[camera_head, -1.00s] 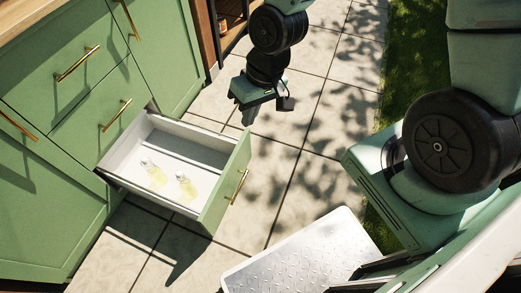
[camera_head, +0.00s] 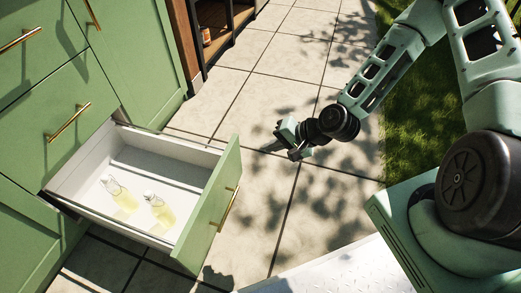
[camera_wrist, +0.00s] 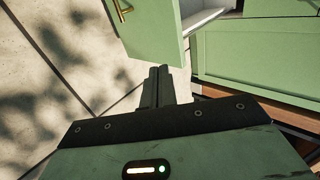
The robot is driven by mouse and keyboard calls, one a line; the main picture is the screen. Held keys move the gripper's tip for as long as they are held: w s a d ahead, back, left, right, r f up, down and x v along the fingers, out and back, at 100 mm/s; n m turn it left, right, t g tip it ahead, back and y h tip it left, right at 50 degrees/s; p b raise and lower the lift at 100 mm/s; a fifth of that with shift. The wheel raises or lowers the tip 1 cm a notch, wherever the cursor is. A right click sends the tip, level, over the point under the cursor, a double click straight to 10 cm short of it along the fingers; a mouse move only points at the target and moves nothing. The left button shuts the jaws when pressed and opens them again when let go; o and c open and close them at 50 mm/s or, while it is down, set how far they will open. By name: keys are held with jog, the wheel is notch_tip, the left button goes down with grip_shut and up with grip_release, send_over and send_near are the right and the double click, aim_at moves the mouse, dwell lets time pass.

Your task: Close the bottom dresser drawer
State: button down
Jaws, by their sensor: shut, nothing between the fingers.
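The bottom dresser drawer (camera_head: 212,208) is pulled far out of the green dresser (camera_head: 60,75). Its green front carries a brass bar handle (camera_head: 228,208), and its white inside holds two bottles of yellowish liquid (camera_head: 139,203). My gripper (camera_head: 277,143) is shut and empty, to the right of the drawer front and apart from it. In the wrist view the shut fingers (camera_wrist: 158,84) point toward the edge of the drawer front (camera_wrist: 150,30). The drawer handle (camera_wrist: 122,10) shows at the top left there.
A brown wooden shelf unit (camera_head: 205,45) with dark framing stands beyond the dresser. Paved floor (camera_head: 250,100) lies open between the drawer and the grass (camera_head: 430,105) at right. A pale textured plate (camera_head: 320,272), possibly my base, is at the bottom.

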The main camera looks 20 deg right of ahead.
aim_at(230, 153)
jog(key=b+x, duration=0.2)
jog(key=x, duration=0.1)
jog(key=r+b+x, duration=0.1)
jog(key=x, duration=0.3)
jog(key=a+b+x, duration=0.1)
jog(key=b+x, duration=0.1)
jog(key=x, duration=0.2)
jog(key=shift+w+a+r+b, duration=0.15)
jog(key=shift+w+b, duration=0.15)
jog(key=shift+w, duration=0.15)
jog(key=shift+w+a+r, duration=0.15)
jog(key=shift+w+a, duration=0.1)
jog(key=shift+a, duration=0.15)
